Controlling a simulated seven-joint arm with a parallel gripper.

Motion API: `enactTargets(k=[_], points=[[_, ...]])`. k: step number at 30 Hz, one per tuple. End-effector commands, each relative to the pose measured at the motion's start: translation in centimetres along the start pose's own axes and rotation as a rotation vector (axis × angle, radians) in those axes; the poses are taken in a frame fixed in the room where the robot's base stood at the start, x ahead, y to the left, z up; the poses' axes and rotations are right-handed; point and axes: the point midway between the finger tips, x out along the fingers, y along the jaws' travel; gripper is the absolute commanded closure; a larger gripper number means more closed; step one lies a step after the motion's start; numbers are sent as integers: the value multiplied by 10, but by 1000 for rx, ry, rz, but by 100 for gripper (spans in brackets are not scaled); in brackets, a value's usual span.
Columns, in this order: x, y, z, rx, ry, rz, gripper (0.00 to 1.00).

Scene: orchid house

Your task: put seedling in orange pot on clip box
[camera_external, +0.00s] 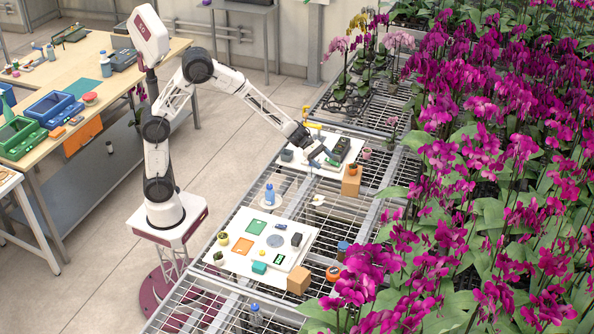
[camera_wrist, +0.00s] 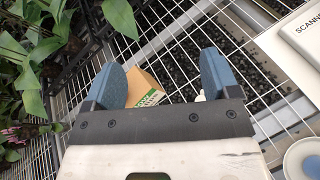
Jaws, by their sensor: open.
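A small orange pot (camera_external: 353,169) with a dark plant, seemingly the seedling, appears on top of a small cardboard box (camera_external: 351,186) on the mesh bench; its exact contact is too small to judge. My gripper (camera_external: 322,162) is open, left of the pot and above the white board, apart from the pot. In the wrist view my gripper (camera_wrist: 170,80) has its two blue fingers spread, with nothing held between them. A cardboard box with a green label (camera_wrist: 147,88) shows beyond the fingers, partly hidden by my gripper. I cannot read which box is the clip box. The pot is not visible there.
Another cardboard box (camera_external: 299,280) stands at a white board (camera_external: 232,262) with several small items. A dark device (camera_external: 341,149) lies near my gripper. A pink pot (camera_external: 367,154) stands behind the orange pot. Magenta orchids (camera_external: 470,170) crowd the right side. Open mesh (camera_external: 375,205) lies between.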

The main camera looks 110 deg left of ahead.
Motion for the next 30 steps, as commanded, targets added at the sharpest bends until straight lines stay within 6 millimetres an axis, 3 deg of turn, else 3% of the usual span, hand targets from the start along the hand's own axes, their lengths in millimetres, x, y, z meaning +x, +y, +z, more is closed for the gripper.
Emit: enactTargets(k=[1,6,15,21,30], points=[[0,-20,21,62,2,-44,19],[-9,-86,75,282,16,-198,19],[-45,-200,145,678,26,-449,19],[-80,-270,173,947,28,-607,19],[-144,-359,190,1352,28,-828,19]])
